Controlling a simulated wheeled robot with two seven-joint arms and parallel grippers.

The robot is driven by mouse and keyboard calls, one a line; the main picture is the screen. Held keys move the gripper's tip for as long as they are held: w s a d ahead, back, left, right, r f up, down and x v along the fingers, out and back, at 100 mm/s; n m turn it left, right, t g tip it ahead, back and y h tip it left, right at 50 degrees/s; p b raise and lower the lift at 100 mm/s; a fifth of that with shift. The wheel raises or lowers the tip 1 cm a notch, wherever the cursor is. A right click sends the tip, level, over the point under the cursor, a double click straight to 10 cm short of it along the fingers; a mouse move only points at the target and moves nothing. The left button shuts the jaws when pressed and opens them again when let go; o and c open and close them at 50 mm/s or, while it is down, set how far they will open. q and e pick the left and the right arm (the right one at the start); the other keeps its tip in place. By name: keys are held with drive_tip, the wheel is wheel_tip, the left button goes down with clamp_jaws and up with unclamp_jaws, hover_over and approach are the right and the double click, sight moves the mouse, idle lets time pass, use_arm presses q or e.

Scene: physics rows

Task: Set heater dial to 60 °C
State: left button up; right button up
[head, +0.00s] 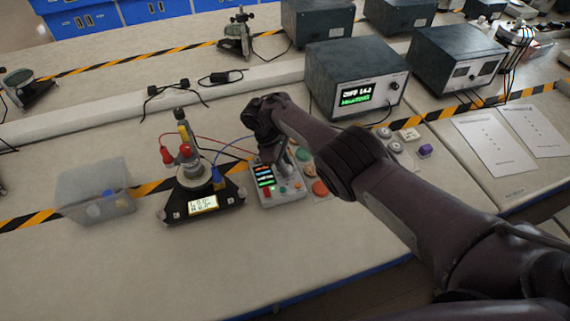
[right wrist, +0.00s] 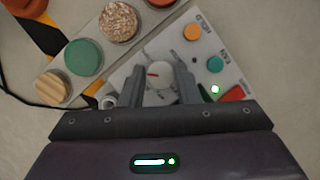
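The heater control box (head: 284,192) stands on the bench, with a lit multi-coloured display and small buttons. Its round pale dial (right wrist: 160,84) with a red mark shows in the right wrist view; the mark points left. In the head view my arm hides most of the dial. My right gripper (right wrist: 159,88) points down at the panel, with one finger on each side of the dial. The fingers are apart; I cannot tell whether they touch it. The gripper also shows from behind in the head view (head: 275,152). My left gripper is not in view.
A heater stand with a small readout (head: 203,204) and cables stands left of the box. A clear bin (head: 94,190) is further left. Large round pads (right wrist: 84,57) sit beside the dial panel. A power supply (head: 354,78) stands behind. The bench front is clear.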

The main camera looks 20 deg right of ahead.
sight(276, 170)
drive_tip(key=o, duration=0.4)
drive_tip(key=shift+c, duration=0.2)
drive_tip(key=shift+r, duration=0.1)
drive_tip(key=v, duration=0.7)
drive_tip(key=shift+r, duration=0.35)
drive_tip(key=shift+w+a, duration=0.1)
